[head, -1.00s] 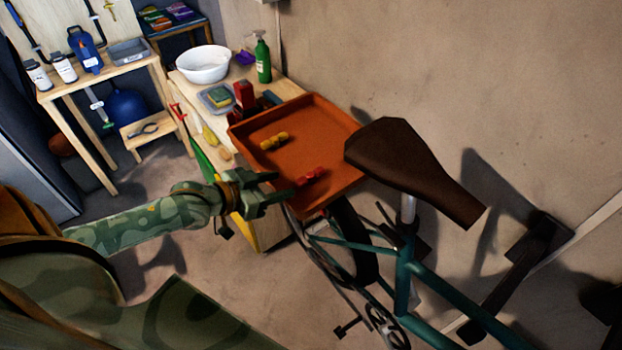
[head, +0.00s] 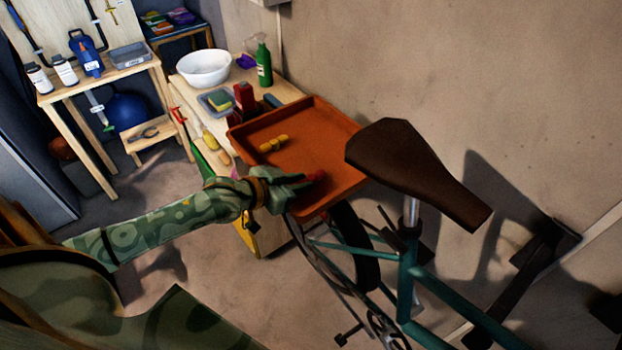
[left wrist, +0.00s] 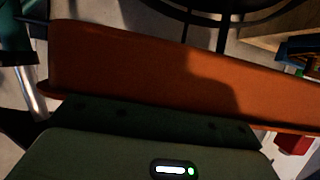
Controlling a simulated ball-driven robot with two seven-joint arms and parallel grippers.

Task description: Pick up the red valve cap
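Red valve caps (head: 317,176) lie in the front part of the orange tray (head: 330,122); the dark gripper covers part of them, so I cannot separate them clearly. My left gripper (head: 300,185) reaches over the tray's front left edge, with its fingertips right at the red. Whether it touches or grips a cap is hidden. The left wrist view shows the orange tray wall (left wrist: 180,70) close up above the gripper's green body; no fingertips or caps are clear there. My right gripper is not in view.
Yellow pieces (head: 273,144) lie further back in the tray. A bicycle with a brown saddle (head: 405,160) stands just right of it. A wooden bench behind holds a white bowl (head: 203,68), a green spray bottle (head: 263,62) and a red object (head: 243,98).

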